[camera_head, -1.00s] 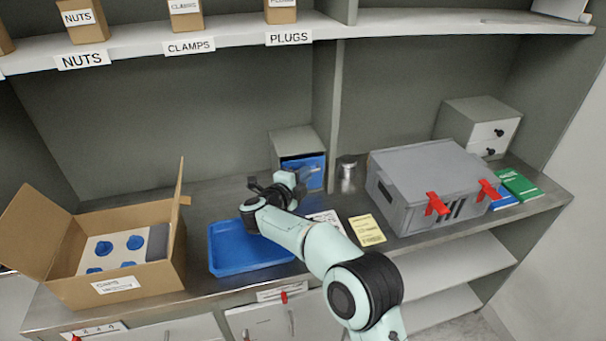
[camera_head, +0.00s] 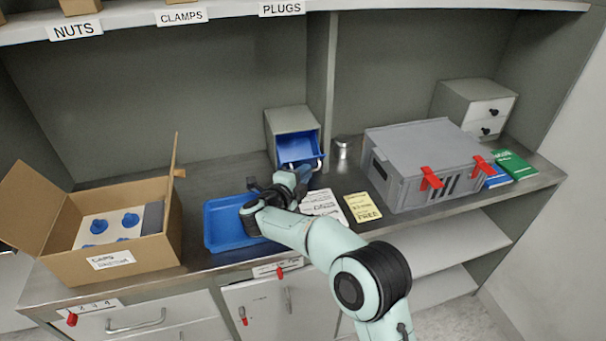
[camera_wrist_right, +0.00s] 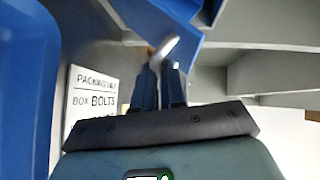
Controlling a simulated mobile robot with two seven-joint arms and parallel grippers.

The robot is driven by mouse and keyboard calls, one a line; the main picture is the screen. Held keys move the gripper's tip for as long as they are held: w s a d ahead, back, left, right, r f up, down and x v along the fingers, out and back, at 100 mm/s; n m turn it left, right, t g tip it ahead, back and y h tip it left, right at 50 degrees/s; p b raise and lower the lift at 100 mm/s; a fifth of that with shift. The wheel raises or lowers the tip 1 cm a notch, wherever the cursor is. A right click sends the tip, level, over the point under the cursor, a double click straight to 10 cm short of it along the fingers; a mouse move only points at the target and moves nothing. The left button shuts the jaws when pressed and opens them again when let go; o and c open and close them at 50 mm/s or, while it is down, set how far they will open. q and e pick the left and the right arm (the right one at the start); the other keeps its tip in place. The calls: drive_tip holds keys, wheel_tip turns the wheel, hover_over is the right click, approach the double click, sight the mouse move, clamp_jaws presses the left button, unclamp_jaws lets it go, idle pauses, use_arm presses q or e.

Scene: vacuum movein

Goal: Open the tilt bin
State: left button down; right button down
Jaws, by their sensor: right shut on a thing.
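The tilt bin (camera_head: 298,147) is a blue bin in a grey housing (camera_head: 292,118) at the back middle of the counter. Its top leans forward out of the housing, and its blue inside shows from above. My right gripper (camera_head: 303,174) is in front of the bin. In the right wrist view, my right gripper (camera_wrist_right: 160,75) is shut on the bin's pale metal handle (camera_wrist_right: 164,48). The fingertips are partly hidden in the head view. My left gripper is not in view.
A blue tray (camera_head: 222,226) lies left of my right gripper, with an open carton (camera_head: 140,262) beyond it. White and yellow cards (camera_head: 362,207) lie to the right. A metal cylinder (camera_head: 342,148) and a grey case (camera_head: 420,150) stand right of the bin.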

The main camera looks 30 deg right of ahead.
drive_tip(key=shift+a+f, duration=0.1)
drive_tip(key=shift+f, duration=0.7)
drive_tip(key=c, duration=1.2)
unclamp_jaws()
drive_tip(key=shift+r, duration=0.15)
drive_tip(key=v, duration=1.3)
drive_tip(key=shift+s+a+r, duration=0.1)
drive_tip(key=shift+r, duration=0.1)
